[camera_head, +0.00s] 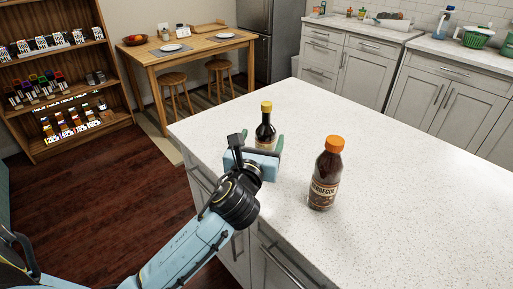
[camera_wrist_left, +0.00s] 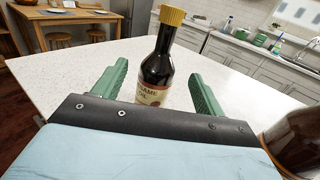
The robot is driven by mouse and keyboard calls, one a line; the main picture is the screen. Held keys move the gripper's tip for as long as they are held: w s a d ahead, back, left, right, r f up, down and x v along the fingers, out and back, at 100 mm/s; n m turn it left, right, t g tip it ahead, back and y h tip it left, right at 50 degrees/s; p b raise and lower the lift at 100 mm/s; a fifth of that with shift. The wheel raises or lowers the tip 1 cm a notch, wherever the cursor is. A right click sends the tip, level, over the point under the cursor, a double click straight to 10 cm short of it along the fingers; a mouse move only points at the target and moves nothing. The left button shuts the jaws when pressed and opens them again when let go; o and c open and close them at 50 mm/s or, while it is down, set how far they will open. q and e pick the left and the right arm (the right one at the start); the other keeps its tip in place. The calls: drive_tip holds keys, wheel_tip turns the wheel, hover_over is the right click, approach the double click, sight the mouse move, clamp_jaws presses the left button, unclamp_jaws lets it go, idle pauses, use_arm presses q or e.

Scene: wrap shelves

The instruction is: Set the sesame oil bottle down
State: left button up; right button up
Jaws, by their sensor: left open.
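The sesame oil bottle (camera_head: 265,128), dark with a yellow cap, stands upright on the white speckled counter (camera_head: 400,170). My left gripper (camera_head: 265,142) is at the bottle, low over the counter. In the left wrist view the bottle (camera_wrist_left: 157,70) stands between the two green fingers of my left gripper (camera_wrist_left: 155,92). The fingers are spread wide, with a gap on both sides of the bottle. Its lower end is partly hidden by the gripper body. My right gripper is not in view.
A barbecue sauce bottle (camera_head: 325,175) with an orange cap stands on the counter to the right of my left gripper. A wooden table (camera_head: 190,50) with stools and a shelf of goods (camera_head: 60,80) are beyond. The counter's right part is clear.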

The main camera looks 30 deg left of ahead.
use_arm(q)
drive_tip(key=v, duration=0.4)
drive_tip(key=shift+s, duration=0.3)
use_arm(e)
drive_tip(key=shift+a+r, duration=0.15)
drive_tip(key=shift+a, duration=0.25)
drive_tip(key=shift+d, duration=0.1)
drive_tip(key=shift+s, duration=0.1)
